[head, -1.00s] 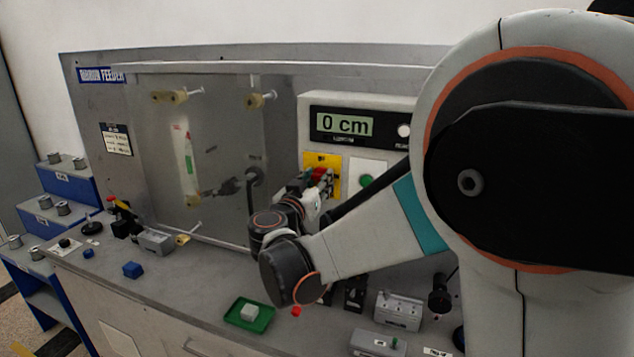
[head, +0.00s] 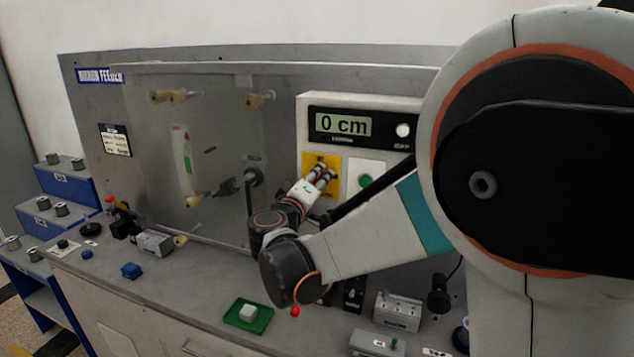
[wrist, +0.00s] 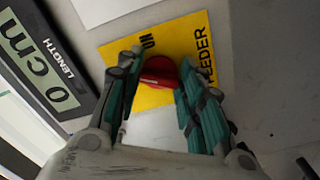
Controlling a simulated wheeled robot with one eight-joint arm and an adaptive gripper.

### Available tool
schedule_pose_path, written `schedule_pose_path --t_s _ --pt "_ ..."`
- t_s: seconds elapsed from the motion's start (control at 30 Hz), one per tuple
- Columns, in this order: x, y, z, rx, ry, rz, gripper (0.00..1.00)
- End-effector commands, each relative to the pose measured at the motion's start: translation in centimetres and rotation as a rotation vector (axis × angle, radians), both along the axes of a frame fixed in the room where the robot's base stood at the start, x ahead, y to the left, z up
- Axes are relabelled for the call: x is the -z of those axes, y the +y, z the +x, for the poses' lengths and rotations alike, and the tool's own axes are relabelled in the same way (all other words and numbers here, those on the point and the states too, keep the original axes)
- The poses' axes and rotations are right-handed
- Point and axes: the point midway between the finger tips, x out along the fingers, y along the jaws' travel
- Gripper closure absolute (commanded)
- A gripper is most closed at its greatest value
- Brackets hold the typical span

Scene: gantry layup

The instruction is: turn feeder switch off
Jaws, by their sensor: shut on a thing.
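The feeder switch is a red knob (wrist: 159,70) on a yellow plate (wrist: 195,35); "ON" and "FEEDER" are readable on the plate in the wrist view. In the head view the yellow plate (head: 311,160) is on the panel below the display, and my fingers mostly hide the knob. My gripper (head: 325,172) reaches up to the plate. In the wrist view my gripper (wrist: 160,82) has its fingers on both sides of the red knob, shut on it.
The display (head: 343,124) above the plate reads 0 cm. A green button (head: 365,181) on a white plate is just right of the switch.

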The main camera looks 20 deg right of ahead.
Motion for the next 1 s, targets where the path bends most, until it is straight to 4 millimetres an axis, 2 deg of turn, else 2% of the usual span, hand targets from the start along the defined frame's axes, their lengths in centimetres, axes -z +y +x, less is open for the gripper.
schedule_pose_path --t_s 0.5,1.0 --pt "-0.13 0.03 -0.04 -0.002 0.249 -0.342 0.89" --pt "-0.15 0.03 -0.05 -0.003 0.336 -0.461 0.89"
